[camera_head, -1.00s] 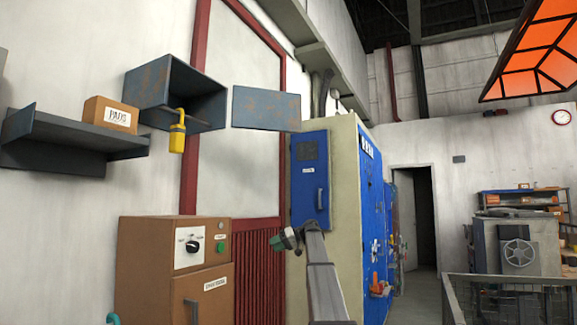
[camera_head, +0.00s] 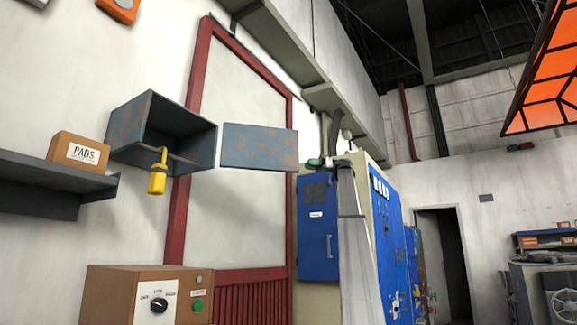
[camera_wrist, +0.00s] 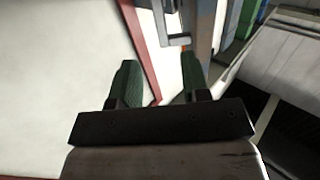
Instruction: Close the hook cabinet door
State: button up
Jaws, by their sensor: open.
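The hook cabinet (camera_head: 165,135) is a blue-grey, rust-stained box on the wall, left of centre in the head view. Its front stands open. Its door (camera_head: 260,147) is a flat plate swung out to the right of the box. A blue-grey strip beyond the right finger may be the door.
A shelf with a PADS box (camera_head: 79,151) is left of the cabinet. A brown control box (camera_head: 145,295) stands below. A blue electrical cabinet (camera_head: 318,235) is behind my arm at the right. The wall panel behind the door has a red frame (camera_head: 183,190).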

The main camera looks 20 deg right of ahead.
aim_at(289, 162)
jog(key=a, duration=0.7)
jog(key=w+a, duration=0.1)
jog(key=a, duration=0.2)
jog(key=shift+a, duration=0.3)
grip_shut()
